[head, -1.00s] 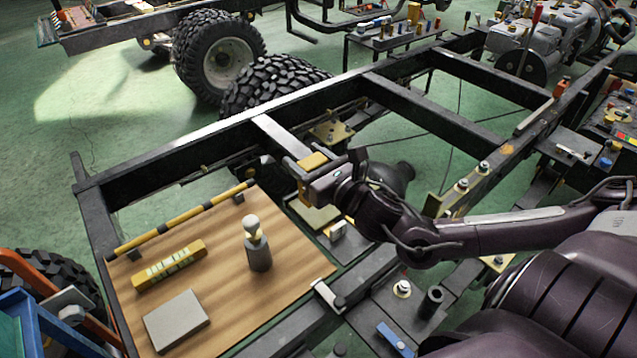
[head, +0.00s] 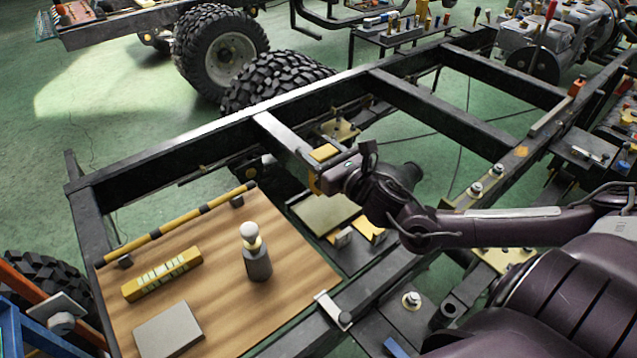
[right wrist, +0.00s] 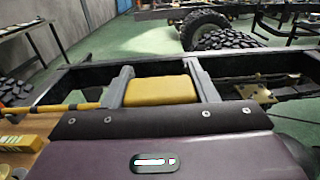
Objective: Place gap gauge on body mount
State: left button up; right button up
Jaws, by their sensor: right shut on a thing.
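My right gripper (head: 318,172) is shut on a yellow block, which I take to be the gap gauge (head: 323,152). In the right wrist view the gauge (right wrist: 160,90) sits between the two grey fingers (right wrist: 162,78). In the head view the gripper is in front of a short grey crossmember of the chassis frame; I cannot tell whether the gauge touches anything. A yellowish bracket plate, probably a body mount (head: 341,131), is on the frame just beyond the gauge. It also shows in the right wrist view (right wrist: 254,92). My left gripper is out of view.
A wooden board (head: 215,300) at the lower left holds a yellow slotted bar (head: 162,274), a grey block (head: 168,330) and a grey bottle-like item (head: 257,262). A striped rod (head: 180,223) lies along its far edge. Dark frame rails (head: 440,100) surround open gaps.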

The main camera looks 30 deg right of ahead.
notch_tip(320, 180, down, 7)
jog(key=shift+f+b, duration=0.1)
jog(key=shift+b, duration=0.35)
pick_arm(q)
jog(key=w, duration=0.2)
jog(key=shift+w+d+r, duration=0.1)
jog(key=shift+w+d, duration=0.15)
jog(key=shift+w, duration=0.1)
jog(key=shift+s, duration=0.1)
pick_arm(e)
jog(key=o, duration=0.7)
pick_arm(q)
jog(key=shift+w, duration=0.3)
pick_arm(e)
jog(key=o, duration=0.3)
jog(key=shift+o, duration=0.2)
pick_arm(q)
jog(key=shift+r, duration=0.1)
